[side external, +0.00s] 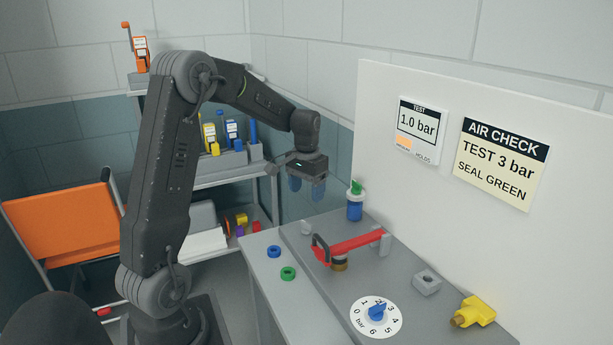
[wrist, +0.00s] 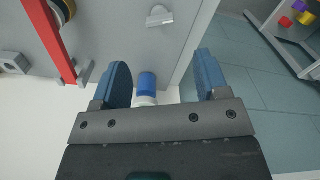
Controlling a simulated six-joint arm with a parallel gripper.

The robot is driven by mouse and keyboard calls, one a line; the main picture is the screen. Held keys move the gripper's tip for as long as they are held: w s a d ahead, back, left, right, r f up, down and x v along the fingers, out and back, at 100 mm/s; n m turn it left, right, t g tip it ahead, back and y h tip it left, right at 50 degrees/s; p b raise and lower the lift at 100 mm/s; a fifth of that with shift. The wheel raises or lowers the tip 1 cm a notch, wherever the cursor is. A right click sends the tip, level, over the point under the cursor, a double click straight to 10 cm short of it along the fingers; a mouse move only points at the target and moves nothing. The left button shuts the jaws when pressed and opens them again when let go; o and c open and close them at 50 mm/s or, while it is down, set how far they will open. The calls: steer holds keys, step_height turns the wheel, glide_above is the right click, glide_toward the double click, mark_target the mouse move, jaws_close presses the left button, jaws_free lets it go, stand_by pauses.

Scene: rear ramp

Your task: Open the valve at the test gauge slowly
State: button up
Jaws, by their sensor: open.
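A red lever (side external: 352,245) lies across a brass fitting (side external: 339,264) on the grey bench top, with a dark bracket at its left end. The lever also shows at the left of the wrist view (wrist: 50,40). A round white dial (side external: 360,328), marked 0 to 6 bar, lies at the front with a blue pointer (side external: 377,312); its exact reading is unclear. My gripper (side external: 307,186) is open and empty, above and behind the lever, apart from it. In the wrist view its fingers (wrist: 162,80) are spread, with a blue-and-white cylinder (wrist: 147,84) visible beyond them.
That cylinder, green-topped, stands upright near the back panel (side external: 355,208). A grey block (side external: 427,282) and yellow fitting (side external: 474,312) sit right. Blue (side external: 274,251) and green (side external: 288,273) rings lie left. Cards read "1.0 bar" (side external: 417,130) and "TEST 3 bar" (side external: 500,163).

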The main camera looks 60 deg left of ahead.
step_height(320, 180, up, 4)
glide_above(306, 222)
steer(key=shift+d+r, duration=0.1)
steer(key=shift+c, duration=0.5)
stand_by(1.9)
steer(key=shift+c, duration=1.4)
steer(key=shift+m, duration=1.1)
steer(key=shift+c, duration=1.2)
step_height(306, 222, down, 14)
steer(key=m, duration=1.5)
steer(key=shift+m, duration=0.4)
steer(key=shift+c, duration=0.4)
jaws_close()
